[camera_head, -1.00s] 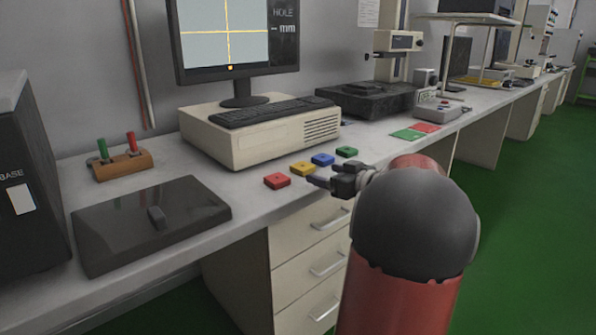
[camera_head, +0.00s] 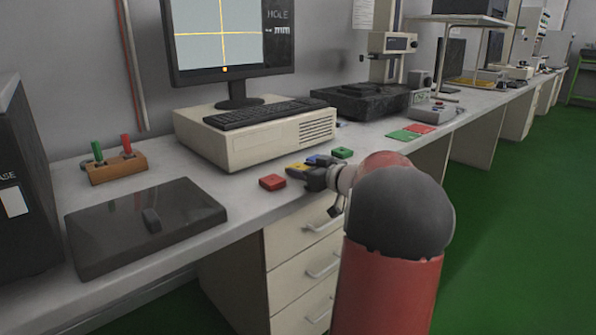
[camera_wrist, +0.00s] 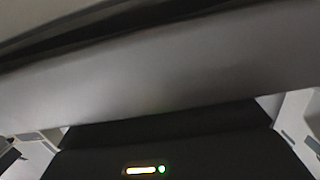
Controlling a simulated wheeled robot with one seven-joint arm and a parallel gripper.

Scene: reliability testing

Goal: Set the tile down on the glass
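Several small coloured tiles lie in a row on the bench: a red tile (camera_head: 272,182), a yellow tile (camera_head: 296,168), a blue tile (camera_head: 312,160) and a green tile (camera_head: 342,153). My gripper (camera_head: 312,176) is low at the bench's front edge, beside the yellow and blue tiles, and partly covers them. Whether its fingers are apart or touch a tile is too small to tell. A dark glossy flat panel (camera_head: 190,207), possibly the glass, lies at the left of the bench. The wrist view shows blurred dark and grey surfaces and no clear tile.
A beige computer case (camera_head: 255,146) with a keyboard (camera_head: 265,112) stands behind the tiles. A wooden block (camera_head: 118,168) with green and red pegs is at the left. Flat green (camera_head: 404,135) and red (camera_head: 421,129) pads lie to the right. Drawers (camera_head: 300,265) are below.

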